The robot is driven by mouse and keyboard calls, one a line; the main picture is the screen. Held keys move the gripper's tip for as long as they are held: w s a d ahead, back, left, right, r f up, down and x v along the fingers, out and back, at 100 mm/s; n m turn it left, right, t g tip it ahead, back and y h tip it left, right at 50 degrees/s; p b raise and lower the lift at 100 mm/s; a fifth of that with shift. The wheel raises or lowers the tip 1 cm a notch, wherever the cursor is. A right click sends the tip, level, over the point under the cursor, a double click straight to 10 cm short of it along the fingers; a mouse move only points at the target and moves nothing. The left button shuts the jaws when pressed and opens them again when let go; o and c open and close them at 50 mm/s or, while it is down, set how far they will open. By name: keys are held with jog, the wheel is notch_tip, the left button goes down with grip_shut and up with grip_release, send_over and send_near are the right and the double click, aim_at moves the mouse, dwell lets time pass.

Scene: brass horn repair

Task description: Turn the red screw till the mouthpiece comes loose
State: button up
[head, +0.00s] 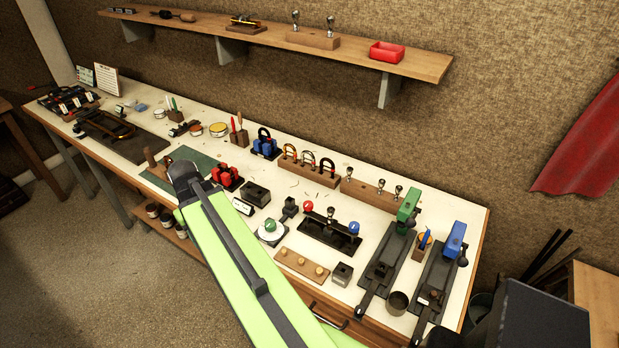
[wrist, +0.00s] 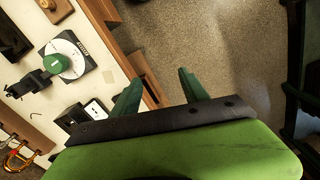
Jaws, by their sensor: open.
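A black puller frame (head: 330,233) stands on the bench, with a red screw knob (head: 308,206) at its left end and a blue knob (head: 354,228) at its right. A silver mouthpiece (head: 331,212) stands upright between the knobs. Whether it sits tight or loose cannot be told. My gripper (wrist: 162,78) shows in the wrist view with two dark green fingers apart and nothing between them. It is over the bench's front edge and the floor, away from the red screw. In the head view my arm hides the fingers. The red screw is not visible in the wrist view.
A dial with a green knob (head: 270,226) stands left of the puller frame; it also shows in the wrist view (wrist: 56,64). A red clamp block (head: 225,177), a wooden peg board (head: 302,265) and two vises, green (head: 408,205) and blue (head: 455,238), crowd the bench.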

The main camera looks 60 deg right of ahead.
jog(key=s+d+r+m+p, duration=0.1)
jog(key=s+d+r+p, duration=0.3)
jog(key=d+r, duration=0.3)
jog(key=s+d+r+m+p, duration=0.1)
jog(key=s+d+r+p, duration=0.35)
jog(key=d, duration=0.45)
jog(key=m+p, duration=0.2)
jog(key=p, duration=0.3)
send_near(309, 204)
notch_tip(309, 204, down, 9)
jog(key=b, duration=1.7)
jog(key=shift+b, duration=0.35)
jog(key=shift+r, duration=0.15)
grip_shut()
jog(key=shift+d, duration=0.25)
jog(key=shift+w+a, duration=0.1)
jog(key=shift+a, duration=0.1)
jog(key=shift+m, duration=0.3)
